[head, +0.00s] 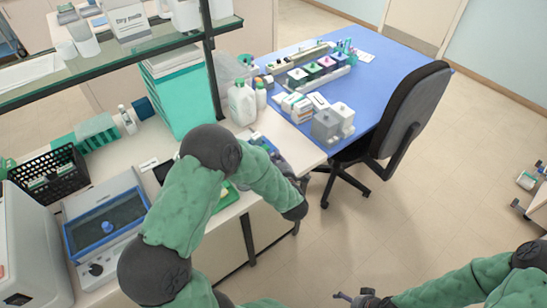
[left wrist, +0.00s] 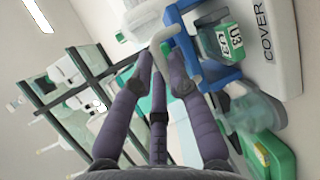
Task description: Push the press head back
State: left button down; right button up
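In the head view my left gripper (head: 283,172) is over the right edge of the bench, and my arm hides most of the press. My right gripper (head: 352,297) is low at the bottom edge, away from the bench.
A blue table (head: 385,75) with staining jars adjoins the bench. A black chair (head: 405,115) stands close on the right. White bottles (head: 242,103) and a teal box (head: 180,90) stand behind my left arm. A white machine marked COVER (left wrist: 275,45) is near the press.

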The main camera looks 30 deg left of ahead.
aim_at(258, 141)
pick_arm(q)
jog(key=w+a+b, duration=0.1)
jog(key=a, duration=0.1)
jog(key=w+a+b, duration=0.1)
jog(key=a, duration=0.2)
jog(key=w+a+b, duration=0.1)
jog(key=a, duration=0.1)
jog(key=shift+a+f, duration=0.2)
jog(key=shift+a, duration=0.1)
jog(key=shift+w+a+b, duration=0.15)
jog(key=shift+a+b, duration=0.2)
jog(key=shift+r, duration=0.25)
jog(key=c, duration=1.3)
grip_release()
jog(key=shift+a, duration=0.1)
jog(key=shift+o, duration=0.5)
jog(key=shift+w+a+f, duration=0.1)
